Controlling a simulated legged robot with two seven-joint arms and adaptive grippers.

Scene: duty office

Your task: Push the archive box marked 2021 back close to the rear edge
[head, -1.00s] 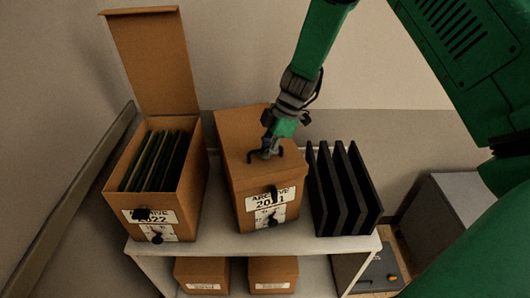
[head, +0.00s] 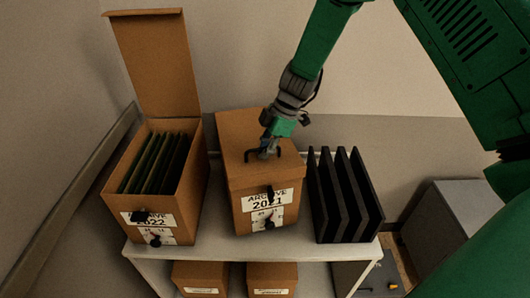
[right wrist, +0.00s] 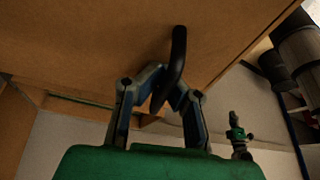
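The brown archive box marked 2021 (head: 236,208) stands on the white shelf top (head: 225,248), between the open 2022 box and the black dividers. Its lid is closed, with a dark handle (head: 279,154) on top. My right gripper (head: 264,153) reaches down from above to that lid handle. In the right wrist view the black handle (right wrist: 177,58) lies between the two bent fingers (right wrist: 160,85), which close in on it from both sides. The contact itself is small and partly hidden. My left gripper is not in view.
The 2022 archive box (head: 120,200) stands left, its lid raised and folders inside. Black upright dividers (head: 345,200) stand close to the right. Smaller brown boxes (head: 272,278) sit on the lower shelf. A wall (head: 240,60) rises behind.

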